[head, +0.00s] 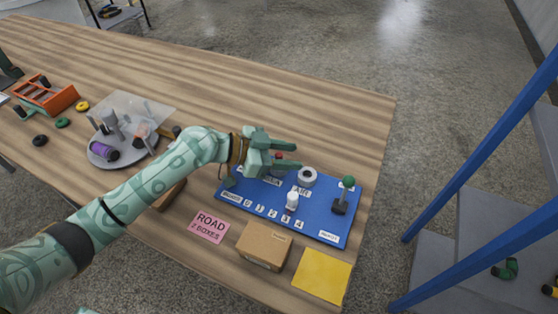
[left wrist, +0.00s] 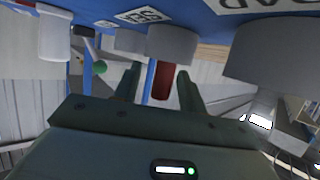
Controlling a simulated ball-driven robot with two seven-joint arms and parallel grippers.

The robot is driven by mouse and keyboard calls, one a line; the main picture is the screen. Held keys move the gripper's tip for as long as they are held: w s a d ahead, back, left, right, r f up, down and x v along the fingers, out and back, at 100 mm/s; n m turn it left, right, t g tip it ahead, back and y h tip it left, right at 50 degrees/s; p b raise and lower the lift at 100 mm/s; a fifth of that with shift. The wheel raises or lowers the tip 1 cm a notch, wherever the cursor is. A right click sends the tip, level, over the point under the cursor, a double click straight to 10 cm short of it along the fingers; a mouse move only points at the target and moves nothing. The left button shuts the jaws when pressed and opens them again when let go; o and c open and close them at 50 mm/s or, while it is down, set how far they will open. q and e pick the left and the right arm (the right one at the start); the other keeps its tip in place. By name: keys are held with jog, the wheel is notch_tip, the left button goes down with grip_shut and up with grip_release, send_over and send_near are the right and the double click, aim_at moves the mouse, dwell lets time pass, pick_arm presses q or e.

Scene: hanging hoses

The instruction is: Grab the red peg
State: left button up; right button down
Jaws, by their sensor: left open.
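The red peg (left wrist: 161,80) hangs into the left wrist view, which looks upside down at the blue board (left wrist: 205,6). It sits between the two fingers of my left gripper (left wrist: 158,86), with a visible gap on both sides. In the head view my left gripper (head: 284,156) reaches in over the upper left part of the blue board (head: 268,201). Only a small red bit of the peg (head: 278,157) shows between its fingers there. The gripper is open and holds nothing. My right gripper is not in view.
On the board stand a round white-topped dial (head: 307,176), a white knob (head: 291,201) and a green-topped lever (head: 346,191). A cardboard box (head: 264,246), pink sign (head: 210,227) and yellow sheet (head: 321,276) lie in front. The table's far part is bare.

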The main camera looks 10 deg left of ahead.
pick_arm(q)
grip_shut()
jog(key=shift+r, duration=0.15)
